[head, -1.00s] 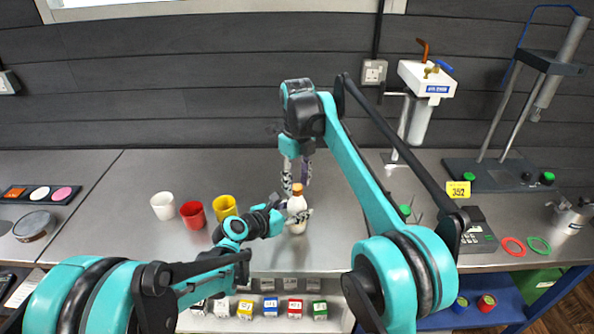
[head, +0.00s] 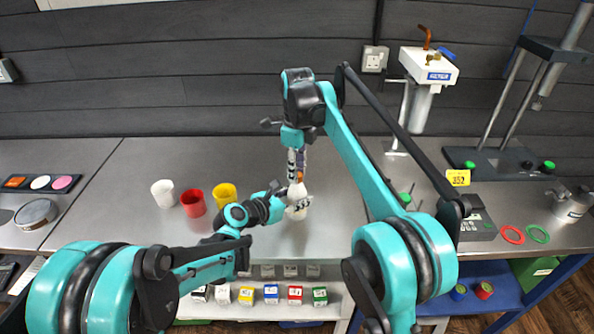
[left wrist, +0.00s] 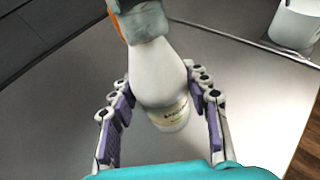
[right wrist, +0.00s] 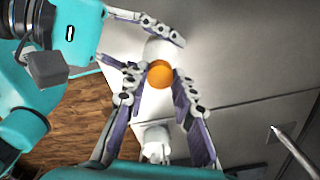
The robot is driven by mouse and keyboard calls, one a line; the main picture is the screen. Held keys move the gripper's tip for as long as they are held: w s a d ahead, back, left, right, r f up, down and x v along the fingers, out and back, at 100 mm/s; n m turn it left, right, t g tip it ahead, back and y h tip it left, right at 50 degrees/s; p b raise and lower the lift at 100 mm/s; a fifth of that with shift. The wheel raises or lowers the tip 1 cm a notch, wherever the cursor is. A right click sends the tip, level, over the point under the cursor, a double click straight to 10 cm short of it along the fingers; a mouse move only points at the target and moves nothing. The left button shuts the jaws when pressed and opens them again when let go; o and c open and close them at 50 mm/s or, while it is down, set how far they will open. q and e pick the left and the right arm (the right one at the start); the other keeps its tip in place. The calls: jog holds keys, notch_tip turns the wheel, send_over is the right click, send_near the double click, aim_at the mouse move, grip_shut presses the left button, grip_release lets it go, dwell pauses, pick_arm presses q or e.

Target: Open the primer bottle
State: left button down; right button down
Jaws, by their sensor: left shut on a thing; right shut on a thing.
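The primer bottle (head: 297,188) is white, with an orange cap, and stands upright on the steel bench. My left gripper (head: 301,203) is shut on its body from the left. The left wrist view shows the bottle body (left wrist: 160,70) between the purple finger pads, with part of a label low down. My right gripper (head: 298,172) points down from above and is shut on the orange cap (right wrist: 160,74), which shows between its fingers in the right wrist view. The cap is mostly hidden in the head view and partly hidden in the left wrist view.
White (head: 163,193), red (head: 193,203) and yellow (head: 224,195) cups stand left of the bottle. A white tap unit (head: 428,70) and a grey device (head: 476,222) stand to the right. Several small boxes (head: 270,294) sit on the shelf below. The bench behind the bottle is clear.

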jog(key=n, duration=1.4)
jog(key=shift+n, duration=0.3)
jog(key=n, duration=1.8)
jog(key=shift+n, duration=0.4)
jog(key=n, duration=0.7)
jog(key=shift+r, duration=0.1)
jog(key=n, duration=0.9)
jog(key=shift+n, duration=0.4)
